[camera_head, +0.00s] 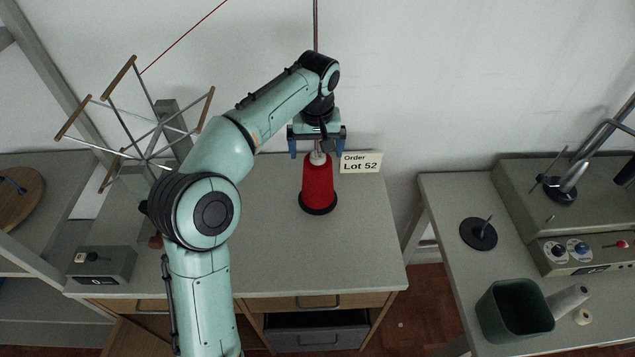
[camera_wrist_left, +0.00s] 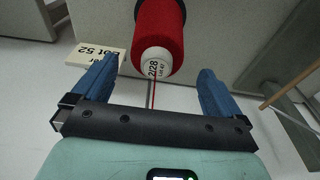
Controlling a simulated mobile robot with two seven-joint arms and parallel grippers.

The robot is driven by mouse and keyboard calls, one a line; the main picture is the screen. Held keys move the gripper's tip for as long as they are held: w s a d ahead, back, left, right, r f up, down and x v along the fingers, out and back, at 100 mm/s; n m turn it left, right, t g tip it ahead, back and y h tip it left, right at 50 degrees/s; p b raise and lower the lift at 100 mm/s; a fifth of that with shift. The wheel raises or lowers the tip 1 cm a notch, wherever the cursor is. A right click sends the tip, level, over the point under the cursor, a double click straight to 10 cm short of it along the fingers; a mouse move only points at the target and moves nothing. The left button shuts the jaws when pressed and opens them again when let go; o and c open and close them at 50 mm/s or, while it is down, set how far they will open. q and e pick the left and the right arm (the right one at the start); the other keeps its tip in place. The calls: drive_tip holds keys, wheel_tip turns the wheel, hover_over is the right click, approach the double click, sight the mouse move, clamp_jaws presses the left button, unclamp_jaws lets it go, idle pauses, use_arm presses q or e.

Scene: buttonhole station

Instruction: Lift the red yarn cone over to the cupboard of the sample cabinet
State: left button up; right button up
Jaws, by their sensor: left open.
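The red yarn cone (camera_head: 317,185) stands upright on a black round base on the grey table top, in front of a card reading "Order Lot 52" (camera_head: 360,162). My left gripper (camera_head: 318,152) is above the cone, open, with its blue fingers on either side of the cone's pale tip. In the left wrist view the cone (camera_wrist_left: 162,35) lies ahead of the gap between the open fingers (camera_wrist_left: 155,90), with its white labelled top facing the camera. A red thread runs from the cone top. My right gripper is not in view. I cannot identify the sample cabinet's cupboard for sure.
A yarn winder (camera_head: 150,130) with spokes stands at the table's left, near a small switch box (camera_head: 101,264). Drawers (camera_head: 318,302) are under the table top. A right-hand table carries a black disc (camera_head: 478,234), a green bin (camera_head: 514,311) and a machine (camera_head: 560,215).

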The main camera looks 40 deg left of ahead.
sight(318, 155)
use_arm(q)
drive_tip(key=shift+w+a+f+b, duration=0.1)
drive_tip(key=shift+w+f+b, duration=0.15)
drive_tip(key=shift+f, duration=1.1)
drive_tip(key=shift+w+a+f+b, duration=0.1)
drive_tip(key=shift+w+f+b, duration=0.1)
drive_tip(key=shift+f, duration=1.1)
drive_tip(key=c, duration=1.5)
drive_tip(key=shift+r, duration=0.15)
drive_tip(key=shift+c, duration=0.2)
